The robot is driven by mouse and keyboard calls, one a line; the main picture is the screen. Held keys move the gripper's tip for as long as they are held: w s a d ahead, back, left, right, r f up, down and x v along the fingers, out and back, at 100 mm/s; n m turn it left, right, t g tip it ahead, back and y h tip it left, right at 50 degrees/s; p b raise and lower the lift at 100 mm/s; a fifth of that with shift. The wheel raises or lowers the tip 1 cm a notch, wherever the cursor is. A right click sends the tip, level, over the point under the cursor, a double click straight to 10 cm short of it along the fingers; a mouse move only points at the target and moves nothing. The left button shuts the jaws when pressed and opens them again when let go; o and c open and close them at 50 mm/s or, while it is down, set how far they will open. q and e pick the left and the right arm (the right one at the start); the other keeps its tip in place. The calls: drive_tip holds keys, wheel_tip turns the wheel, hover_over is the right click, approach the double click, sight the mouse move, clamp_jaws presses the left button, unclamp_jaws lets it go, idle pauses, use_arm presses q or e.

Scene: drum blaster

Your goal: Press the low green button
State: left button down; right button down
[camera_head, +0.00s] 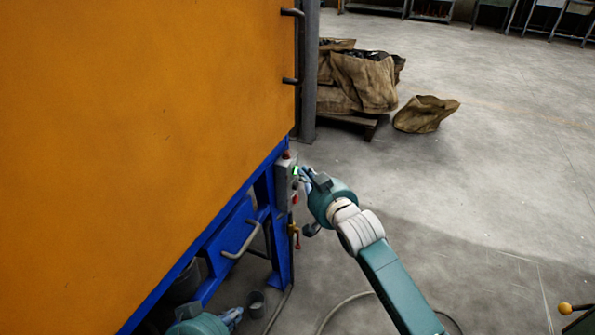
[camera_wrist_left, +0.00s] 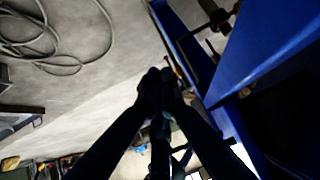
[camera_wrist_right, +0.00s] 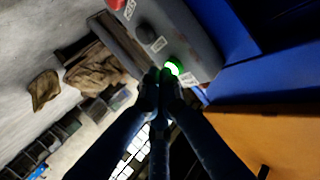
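A lit green button (camera_head: 296,171) is on the grey control box (camera_head: 283,184) at the blue frame's corner. It glows in the right wrist view (camera_wrist_right: 173,68). My right gripper (camera_head: 304,174) is at the box; in its wrist view its fingertips (camera_wrist_right: 160,77) are together, with nothing seen between them. They overlap the button's edge there; I cannot tell whether they touch it. My left gripper (camera_head: 236,314) is low at the bottom of the head view, away from the box. Its fingertips (camera_wrist_left: 161,78) are together and dark.
A red button (camera_head: 295,198) and a dark knob (camera_wrist_right: 147,33) share the box. A large orange panel (camera_head: 130,130) fills the left. A grey handle (camera_head: 242,240) is below it. Sacks on a pallet (camera_head: 360,82) stand behind. Floor at right is open. A hose (camera_wrist_left: 60,55) lies low.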

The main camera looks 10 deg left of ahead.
use_arm(q)
drive_tip(key=shift+s+f, duration=0.15)
drive_tip(key=s+a+f+g+y+p, duration=0.1)
drive_tip(key=s+a+f+g, duration=0.1)
drive_tip(key=s, duration=0.6)
drive_tip(key=shift+s+a+f+g, duration=0.2)
drive_tip(key=shift+a+f+g, duration=0.2)
drive_tip(key=shift+f+g, duration=0.55)
use_arm(e)
drive_tip(key=shift+s+d, duration=0.25)
drive_tip(key=shift+d, duration=0.5)
use_arm(q)
drive_tip(key=shift+w+r, duration=0.1)
